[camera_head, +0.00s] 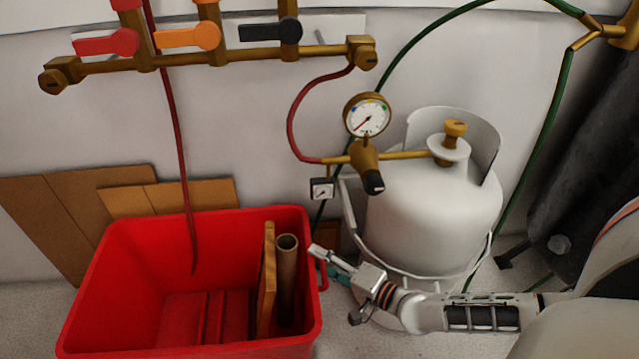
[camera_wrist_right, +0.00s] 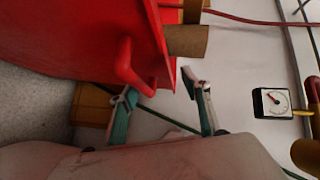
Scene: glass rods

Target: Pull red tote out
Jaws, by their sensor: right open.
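The red tote (camera_head: 90,290) stands on the floor at the lower left in the head view. It holds a wooden board (camera_head: 267,275) and a brown tube (camera_head: 287,265) near its right wall. My right gripper (camera_head: 321,265) is open beside the tote's right side. In the right wrist view the tote (camera_wrist_right: 70,35) fills the upper left, with its red handle (camera_wrist_right: 126,68) sticking out from the wall. The gripper's fingers (camera_wrist_right: 160,90) are apart, one tip close by the handle and the other past the tote's edge. I cannot tell whether they touch it. My left gripper is not in view.
A white gas cylinder (camera_head: 425,220) stands close behind my right arm, with a gauge (camera_head: 367,115) above it. A red hose (camera_head: 178,150) hangs down into the tote. Cardboard (camera_head: 70,205) leans on the wall behind. A green hose (camera_head: 553,110) runs at the right.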

